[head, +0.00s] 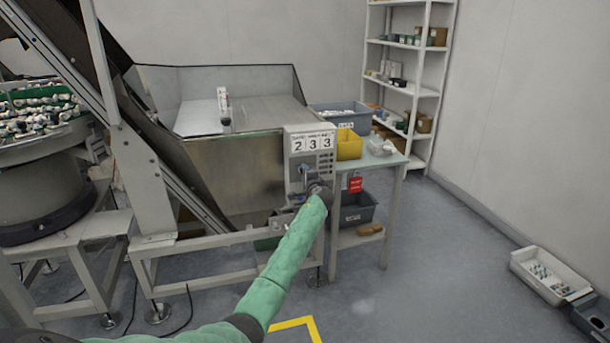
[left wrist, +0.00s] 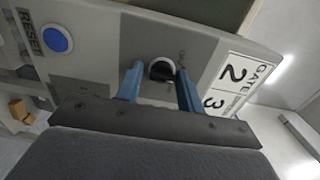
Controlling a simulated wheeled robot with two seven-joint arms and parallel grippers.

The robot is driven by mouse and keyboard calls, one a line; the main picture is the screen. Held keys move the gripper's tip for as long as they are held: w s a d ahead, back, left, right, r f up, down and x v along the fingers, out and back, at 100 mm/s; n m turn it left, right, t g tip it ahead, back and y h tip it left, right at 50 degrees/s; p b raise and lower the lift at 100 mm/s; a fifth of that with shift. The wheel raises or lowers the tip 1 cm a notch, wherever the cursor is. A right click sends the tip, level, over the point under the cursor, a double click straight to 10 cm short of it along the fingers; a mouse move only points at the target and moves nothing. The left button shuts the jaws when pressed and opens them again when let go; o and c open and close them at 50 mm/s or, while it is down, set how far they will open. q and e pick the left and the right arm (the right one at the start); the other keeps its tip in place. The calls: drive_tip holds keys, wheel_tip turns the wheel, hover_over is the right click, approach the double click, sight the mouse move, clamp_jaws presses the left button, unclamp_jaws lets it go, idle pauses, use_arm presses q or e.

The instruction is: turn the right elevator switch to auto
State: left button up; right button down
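A grey control box (head: 297,148) stands at the front right corner of the steel hopper. In the left wrist view, a dark round switch (left wrist: 162,69) with a pale rim sits on the box face (left wrist: 215,42), between a blue RESET button (left wrist: 56,39) and a white number plate (left wrist: 240,80). The switch's label and pointer direction are too small to read. My left gripper (left wrist: 159,90) is open, with one blue finger on each side of the switch and gaps visible between. In the head view my left gripper (head: 308,192) hides the lower box face. My right gripper is out of view.
A small table (head: 392,162) with a yellow bin (head: 348,145) stands right of the box. A red tag (head: 355,184) hangs at its front. The steel hopper (head: 235,165) and its frame are to the left. The floor at right is mostly clear.

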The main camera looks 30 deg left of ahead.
use_arm(q)
drive_tip(key=shift+o, duration=1)
drive_tip(key=shift+r, duration=0.1)
drive_tip(key=v, duration=0.7)
drive_tip(key=shift+s+d, duration=0.25)
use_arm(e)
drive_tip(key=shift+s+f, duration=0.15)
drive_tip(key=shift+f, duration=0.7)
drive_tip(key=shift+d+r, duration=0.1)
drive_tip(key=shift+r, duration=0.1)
